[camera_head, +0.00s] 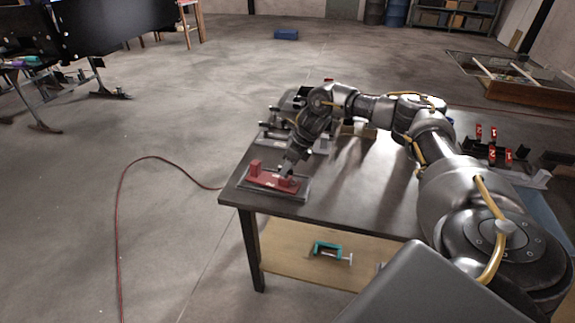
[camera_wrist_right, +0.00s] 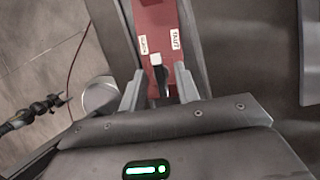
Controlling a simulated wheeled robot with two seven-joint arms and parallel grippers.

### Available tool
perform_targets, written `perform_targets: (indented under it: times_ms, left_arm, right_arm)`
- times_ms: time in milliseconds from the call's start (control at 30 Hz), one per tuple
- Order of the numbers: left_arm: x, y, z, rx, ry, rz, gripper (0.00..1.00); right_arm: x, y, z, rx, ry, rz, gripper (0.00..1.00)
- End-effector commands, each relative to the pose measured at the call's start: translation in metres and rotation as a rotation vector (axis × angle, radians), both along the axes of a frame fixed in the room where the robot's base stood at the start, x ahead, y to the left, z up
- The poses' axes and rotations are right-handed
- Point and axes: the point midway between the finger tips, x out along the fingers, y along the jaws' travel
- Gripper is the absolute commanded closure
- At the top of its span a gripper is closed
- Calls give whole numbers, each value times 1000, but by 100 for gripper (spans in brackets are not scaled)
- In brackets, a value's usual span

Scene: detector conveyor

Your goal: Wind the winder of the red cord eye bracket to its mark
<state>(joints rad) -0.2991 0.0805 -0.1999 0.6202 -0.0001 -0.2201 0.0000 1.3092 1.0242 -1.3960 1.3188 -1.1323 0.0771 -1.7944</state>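The red bracket (camera_head: 262,179) sits on a grey base at the near left corner of the dark table (camera_head: 345,190). My right gripper (camera_head: 288,169) reaches down over the right part of this bracket. In the right wrist view the red plate (camera_wrist_right: 158,22) carries two small white labels, whose words are too small to read surely. A black winder lever with a white tip (camera_wrist_right: 156,60) stands between the two fingers of my right gripper (camera_wrist_right: 159,72). The fingers are apart, with gaps on both sides of the lever. My left gripper is not in view.
Other grey fixtures (camera_head: 272,136) stand behind the bracket. Numbered red and black pieces (camera_head: 493,155) stand at the right. A teal clamp (camera_head: 327,249) lies on the lower shelf. A red cable (camera_head: 120,190) runs over the floor to the table.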

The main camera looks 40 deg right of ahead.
Motion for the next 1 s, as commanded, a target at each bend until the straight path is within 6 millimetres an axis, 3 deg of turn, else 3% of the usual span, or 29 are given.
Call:
perform_targets:
  times_ms: [133, 400, 867, 900, 1000]
  left_arm:
    - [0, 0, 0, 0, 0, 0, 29]
    - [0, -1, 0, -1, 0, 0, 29]
    - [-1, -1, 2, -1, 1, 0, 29]
    - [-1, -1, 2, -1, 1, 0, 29]
    - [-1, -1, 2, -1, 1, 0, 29]
  right_arm:
    - [0, 0, 0, 0, 0, 0, 68]
    - [0, 0, 0, 0, -1, 0, 100]
    - [0, 0, 1, -4, 3, -58, 100]
    - [0, 0, 1, -4, 3, -58, 89]
    - [0, 0, 1, -4, 3, -58, 76]
